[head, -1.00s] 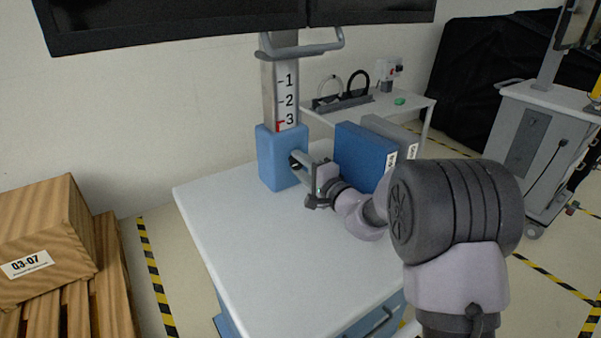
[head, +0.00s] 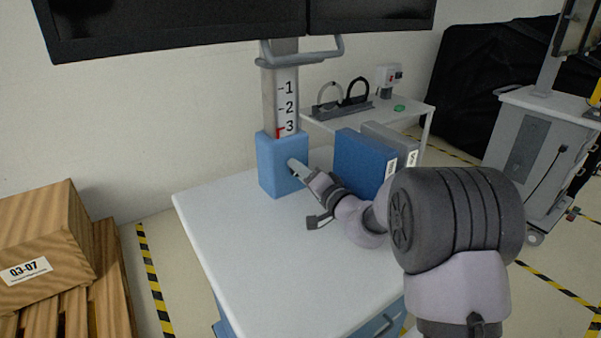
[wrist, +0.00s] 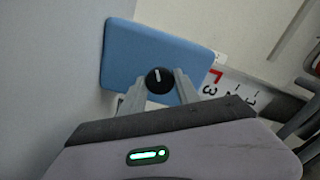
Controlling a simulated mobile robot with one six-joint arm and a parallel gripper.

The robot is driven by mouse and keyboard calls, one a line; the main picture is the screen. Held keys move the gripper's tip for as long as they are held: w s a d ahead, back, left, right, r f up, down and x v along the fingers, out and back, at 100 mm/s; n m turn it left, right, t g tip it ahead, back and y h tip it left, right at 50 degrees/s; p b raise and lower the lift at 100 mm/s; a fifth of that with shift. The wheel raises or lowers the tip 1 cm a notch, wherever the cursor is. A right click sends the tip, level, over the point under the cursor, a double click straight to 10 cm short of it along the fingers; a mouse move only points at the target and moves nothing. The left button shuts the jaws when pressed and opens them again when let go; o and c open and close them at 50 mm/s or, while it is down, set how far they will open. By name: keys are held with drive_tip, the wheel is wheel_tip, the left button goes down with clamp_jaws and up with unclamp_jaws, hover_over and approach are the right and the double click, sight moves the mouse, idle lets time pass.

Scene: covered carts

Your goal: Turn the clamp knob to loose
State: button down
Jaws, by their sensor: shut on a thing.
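The clamp knob (wrist: 159,80) is round and black with a white pointer line, on a face of the blue clamp block (wrist: 150,50) in the wrist view. In the head view the blue block (head: 277,163) sits at the foot of the grey column (head: 281,95), and the knob is mostly hidden behind the fingers. My gripper (head: 293,164) reaches the block from the right. In the wrist view its two fingers stand on either side of the knob, shut on it. The column scale reads 1, 2, 3, with a red mark near 3.
The white cart top (head: 235,215) is clear in front of the block. A blue binder (head: 362,160) and a grey one (head: 395,140) stand right, close to my arm. Screens (head: 180,20) hang above. A wooden box (head: 38,245) is at left.

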idle(0.3)
drive_tip(key=c, duration=0.9)
unclamp_jaws()
drive_tip(key=p+v, duration=0.2)
drive_tip(key=v, duration=1.5)
drive_tip(key=shift+s+d, duration=0.2)
drive_tip(key=shift+a, duration=0.1)
